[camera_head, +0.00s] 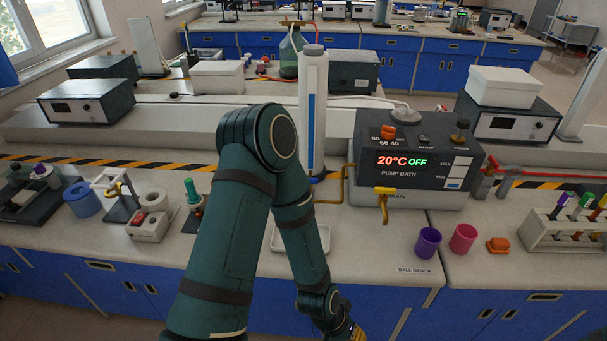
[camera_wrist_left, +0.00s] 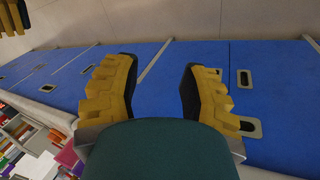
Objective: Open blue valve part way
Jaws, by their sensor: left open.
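No blue valve can be made out for certain. A tall white column with a blue stripe (camera_head: 313,110) stands upright on the bench, its foot partly hidden by my arm. The grey pump bath (camera_head: 415,155) reads 20°C OFF and has a yellow drain tap (camera_head: 383,205) on its front. My left gripper (camera_head: 356,335) is low at the bottom edge of the head view, in front of the bench. In the left wrist view, its yellow fingers (camera_wrist_left: 158,85) are apart and empty, facing blue cabinet doors. A yellow and black part of my right gripper (camera_wrist_left: 15,18) is cut off at the corner.
A white tray (camera_head: 310,250) lies partly behind my left arm. A purple cup (camera_head: 428,243), a pink cup (camera_head: 463,238) and an orange item (camera_head: 498,244) stand to the right. A tube rack (camera_head: 560,236) is at the far right. Blue cabinets (camera_head: 500,315) form the bench front.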

